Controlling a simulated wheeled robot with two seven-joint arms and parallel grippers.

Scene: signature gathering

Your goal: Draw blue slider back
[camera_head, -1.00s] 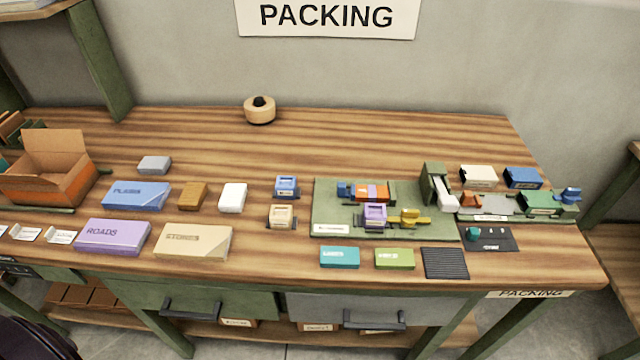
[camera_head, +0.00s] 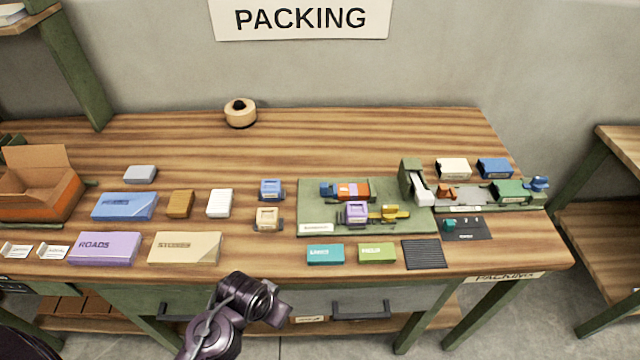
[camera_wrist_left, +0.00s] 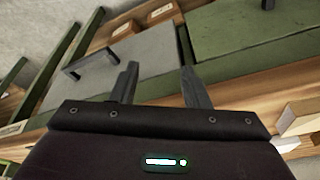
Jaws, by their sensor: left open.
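Two small blue parts could be the slider, and I cannot tell which. One blue block (camera_head: 328,189) sits at the left end of an orange and purple piece on the green board (camera_head: 315,214). One blue knob (camera_head: 538,184) sits at the right end of the green block (camera_head: 512,192) on the right-hand fixture. In the left wrist view my left gripper (camera_wrist_left: 160,82) is open and empty, its two fingers apart in front of the bench's drawers. In the head view a dark arm of mine shows at the bottom centre, well short of both blue parts. My right gripper is not in view.
A purple block (camera_head: 356,213) and yellow piece (camera_head: 390,213) are on the board. A lever stand (camera_head: 411,182) rises between board and fixture. Teal (camera_head: 325,254) and green (camera_head: 377,253) boxes and a black ribbed mat (camera_head: 424,254) lie in front.

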